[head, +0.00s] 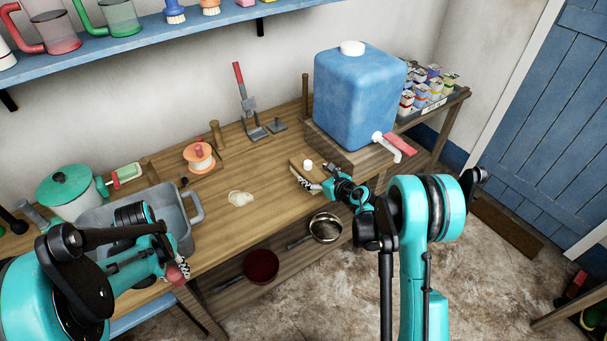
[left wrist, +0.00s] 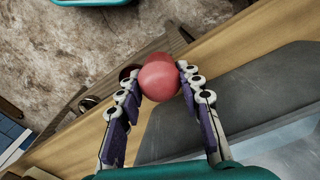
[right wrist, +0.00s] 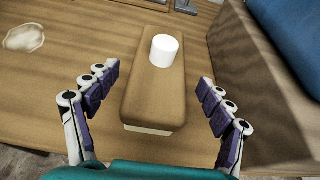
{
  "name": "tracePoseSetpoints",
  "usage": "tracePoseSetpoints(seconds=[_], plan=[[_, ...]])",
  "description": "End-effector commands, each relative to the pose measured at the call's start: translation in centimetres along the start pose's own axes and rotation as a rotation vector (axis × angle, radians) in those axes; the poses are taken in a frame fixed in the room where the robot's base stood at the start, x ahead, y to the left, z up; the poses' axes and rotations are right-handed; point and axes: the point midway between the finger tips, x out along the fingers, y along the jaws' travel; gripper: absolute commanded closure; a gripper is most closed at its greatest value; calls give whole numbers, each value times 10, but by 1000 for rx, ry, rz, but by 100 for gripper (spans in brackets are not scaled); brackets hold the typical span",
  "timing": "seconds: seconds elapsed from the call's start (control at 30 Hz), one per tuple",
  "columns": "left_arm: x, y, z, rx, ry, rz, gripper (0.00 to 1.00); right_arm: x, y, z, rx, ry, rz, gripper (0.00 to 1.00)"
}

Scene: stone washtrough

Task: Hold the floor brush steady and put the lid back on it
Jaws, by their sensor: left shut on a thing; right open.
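A wooden block with a pale underside, which looks like the floor brush (right wrist: 150,98), lies on the wooden bench. A short white cylinder (right wrist: 165,51) stands upright on its far end; I cannot tell whether this is the lid. Both show small in the head view, the cylinder at the bench's right part (head: 307,164). My right gripper (right wrist: 153,80) is open, its fingers on either side of the block and apart from it. My left gripper (left wrist: 160,78) is shut on a pinkish-red rounded thing (left wrist: 158,82), near the bench's front edge at the left.
A blue water container (head: 355,100) with a tap stands right of the block. Pans (head: 325,228) sit below.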

Motion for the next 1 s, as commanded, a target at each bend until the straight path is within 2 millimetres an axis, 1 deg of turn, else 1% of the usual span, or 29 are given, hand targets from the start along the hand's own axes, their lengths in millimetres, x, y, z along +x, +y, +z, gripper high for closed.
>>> tracePoseSetpoints(seconds=[0.1,0.2,0.3,0.63,0.67,0.7,0.77,0.8,0.83,0.97,1.0], plan=[[11,0,0,0,0,0,89,18,2,-6,-1,0,1,19],[17,0,0,0,0,0,89,35,2,-7,-2,0,2,19],[19,0,0,0,0,0,89,44,2,-6,0,-1,1,19],[18,0,0,0,0,0,89,44,2,-4,0,-1,0,19],[18,0,0,0,0,0,89,44,2,-4,0,-1,1,24],[18,0,0,0,0,0,89,44,2,-4,0,-1,1,35],[18,0,0,0,0,0,89,44,2,-4,0,-1,1,51],[18,0,0,0,0,0,89,44,2,-4,0,-1,1,61],[18,0,0,0,0,0,89,44,2,-4,0,-1,1,69],[18,0,0,0,0,0,89,44,2,-4,0,-1,1,71],[18,0,0,0,0,0,89,44,2,-4,-1,-1,1,76]])
